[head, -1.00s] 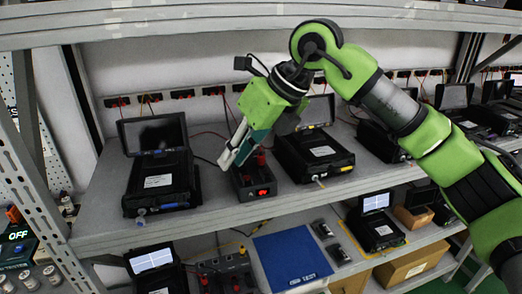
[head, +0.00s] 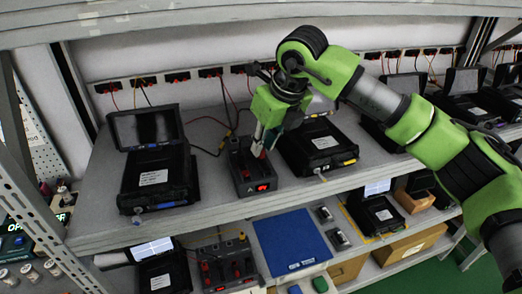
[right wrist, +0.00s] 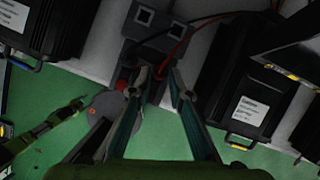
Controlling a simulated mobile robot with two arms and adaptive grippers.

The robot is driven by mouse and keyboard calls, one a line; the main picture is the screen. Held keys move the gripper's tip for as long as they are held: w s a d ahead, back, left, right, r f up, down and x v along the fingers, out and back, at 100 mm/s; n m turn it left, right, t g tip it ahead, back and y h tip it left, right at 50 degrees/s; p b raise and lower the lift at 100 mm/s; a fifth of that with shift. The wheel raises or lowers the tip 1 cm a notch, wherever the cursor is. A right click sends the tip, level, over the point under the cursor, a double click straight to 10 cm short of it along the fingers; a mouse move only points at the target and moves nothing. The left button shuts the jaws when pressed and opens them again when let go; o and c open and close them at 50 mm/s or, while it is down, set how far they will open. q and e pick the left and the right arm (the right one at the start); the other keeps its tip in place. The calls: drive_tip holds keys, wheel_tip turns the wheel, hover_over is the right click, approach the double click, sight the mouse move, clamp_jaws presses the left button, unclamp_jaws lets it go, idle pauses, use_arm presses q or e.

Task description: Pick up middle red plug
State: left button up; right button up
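A dark power box (head: 241,183) with a lit red switch stands on the upper shelf. Several red plugs stand on its top, partly covered by my gripper. My right gripper (head: 263,144) reaches down over the box from the right. In the right wrist view, the two fingers of my right gripper (right wrist: 161,82) are apart, with a red plug (right wrist: 160,71) showing between the tips. I cannot tell whether they touch it. Another red plug (right wrist: 122,85) shows left of the fingers. A small green arm end, probably my left, shows at lower left of that view; its fingers are unclear.
A black device with open screen (head: 158,180) stands left of the box and another black device (head: 318,145) close on its right. Red and black cables run behind. The lower shelf holds a blue flat box (head: 291,241) and another plug box (head: 228,266).

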sight(261, 158)
drive_tip(key=p+x, duration=0.1)
drive_tip(key=x, duration=0.2)
drive_tip(key=shift+w, duration=0.15)
clamp_jaws()
use_arm(q)
drive_tip(key=shift+s+r, duration=0.7)
drive_tip(key=shift+r, duration=0.15)
use_arm(e)
drive_tip(key=shift+a, duration=0.1)
use_arm(q)
drive_tip(key=shift+w+a, duration=0.1)
